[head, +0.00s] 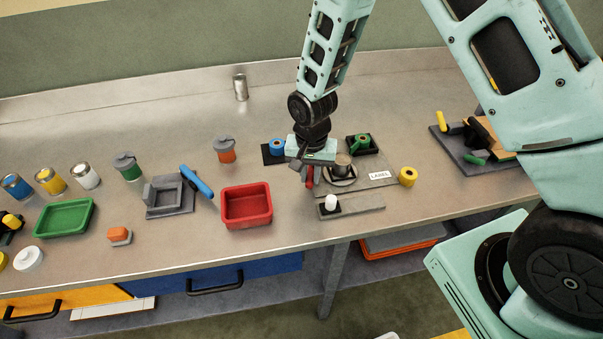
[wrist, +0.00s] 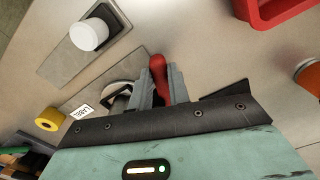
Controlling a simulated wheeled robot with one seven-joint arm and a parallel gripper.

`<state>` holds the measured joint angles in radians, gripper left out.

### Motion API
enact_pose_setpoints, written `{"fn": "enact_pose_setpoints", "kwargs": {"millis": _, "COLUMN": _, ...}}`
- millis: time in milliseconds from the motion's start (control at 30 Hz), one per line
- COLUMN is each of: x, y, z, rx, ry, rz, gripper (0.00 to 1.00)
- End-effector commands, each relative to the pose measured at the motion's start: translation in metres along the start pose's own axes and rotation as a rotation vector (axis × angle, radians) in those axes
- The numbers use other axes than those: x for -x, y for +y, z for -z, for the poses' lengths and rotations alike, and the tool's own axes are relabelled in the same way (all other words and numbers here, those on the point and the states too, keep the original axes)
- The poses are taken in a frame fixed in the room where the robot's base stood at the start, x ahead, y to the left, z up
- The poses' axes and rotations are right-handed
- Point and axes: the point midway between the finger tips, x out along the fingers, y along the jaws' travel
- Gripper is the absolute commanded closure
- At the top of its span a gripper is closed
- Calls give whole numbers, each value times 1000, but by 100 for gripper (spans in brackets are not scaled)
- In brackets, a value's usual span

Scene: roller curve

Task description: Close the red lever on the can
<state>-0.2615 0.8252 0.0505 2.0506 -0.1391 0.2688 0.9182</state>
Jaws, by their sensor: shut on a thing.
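My gripper (head: 310,180) points down over the workbench, just left of a can-like round fixture (head: 342,168). The red lever (head: 309,174) shows at the fingers. In the wrist view the red lever (wrist: 158,68) sits between the two fingers of my gripper (wrist: 161,82), which are shut on it. Its rounded red end sticks out past the fingertips. The round fixture also shows in the wrist view (wrist: 117,92), mostly hidden behind the left finger. The lever's lower part and its joint to the can are hidden by my gripper.
A grey plate with a white label (head: 380,175) lies right of the fixture. A strip with a white knob (head: 331,202) lies in front. A red bin (head: 247,206) stands to the left, a yellow roll (head: 408,177) to the right. A blue roll (head: 277,147) and green part (head: 361,143) are behind.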

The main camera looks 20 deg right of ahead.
Motion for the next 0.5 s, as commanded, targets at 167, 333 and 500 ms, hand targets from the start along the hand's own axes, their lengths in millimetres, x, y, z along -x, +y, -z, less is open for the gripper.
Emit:
{"fn": "enact_pose_setpoints", "kwargs": {"millis": 167, "x": 0, "y": 18, "z": 1, "rx": 131, "ry": 0, "rz": 0, "gripper": 100}}
{"fn": "enact_pose_setpoints", "kwargs": {"millis": 333, "x": 0, "y": 31, "z": 4, "rx": 239, "ry": 0, "rz": 1, "gripper": 100}}
{"fn": "enact_pose_setpoints", "kwargs": {"millis": 500, "x": 0, "y": 40, "z": 6, "rx": 316, "ry": 0, "rz": 0, "gripper": 100}}
